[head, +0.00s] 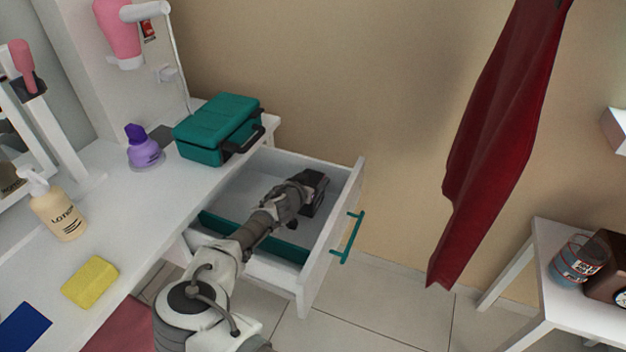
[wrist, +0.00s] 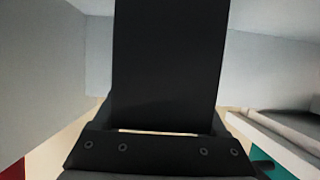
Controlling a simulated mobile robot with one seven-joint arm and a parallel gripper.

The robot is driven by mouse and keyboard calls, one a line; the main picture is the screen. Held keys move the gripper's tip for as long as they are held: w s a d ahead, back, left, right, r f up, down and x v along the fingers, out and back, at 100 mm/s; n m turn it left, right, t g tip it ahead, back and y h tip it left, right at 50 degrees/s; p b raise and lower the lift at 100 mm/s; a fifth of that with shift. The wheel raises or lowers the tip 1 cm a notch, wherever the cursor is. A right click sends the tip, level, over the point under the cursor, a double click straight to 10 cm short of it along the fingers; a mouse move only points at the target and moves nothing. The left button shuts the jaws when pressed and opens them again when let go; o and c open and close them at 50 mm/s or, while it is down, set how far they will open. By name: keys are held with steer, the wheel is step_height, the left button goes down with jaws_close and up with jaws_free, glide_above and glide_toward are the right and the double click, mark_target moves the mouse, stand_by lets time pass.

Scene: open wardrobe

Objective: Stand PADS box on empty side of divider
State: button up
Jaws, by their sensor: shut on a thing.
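The drawer (head: 338,215) is pulled out from the white table. A teal upright strip (head: 285,248), which looks like the divider, runs across its inside, partly hidden behind my arm. My gripper (head: 303,188) reaches over the drawer and is shut on a dark box, the PADS box (head: 317,182), near the drawer's front panel. In the wrist view the box (wrist: 170,60) is a tall dark slab filling the middle. No lettering can be read on it. I cannot tell whether its lower end touches the drawer floor.
A teal case (head: 215,128) stands on the table at the drawer's back corner. A purple bottle (head: 143,148), lotion bottle (head: 57,208) and yellow sponge (head: 90,281) are on the tabletop. A red garment (head: 495,150) hangs at the right. A teal handle (head: 347,238) sticks out from the drawer front.

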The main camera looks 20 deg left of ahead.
steer(key=o, duration=1.4)
steer(key=shift+o, duration=0.2)
steer(key=shift+r+p, duration=0.2)
steer(key=shift+p, duration=0.15)
steer(key=shift+s+r, duration=0.15)
steer(key=shift+s, duration=0.15)
steer(key=d+p+v, duration=0.1)
steer(key=p+v, duration=0.1)
steer(key=v, duration=0.9)
steer(key=shift+s+a, duration=0.2)
steer(key=shift+a, duration=0.25)
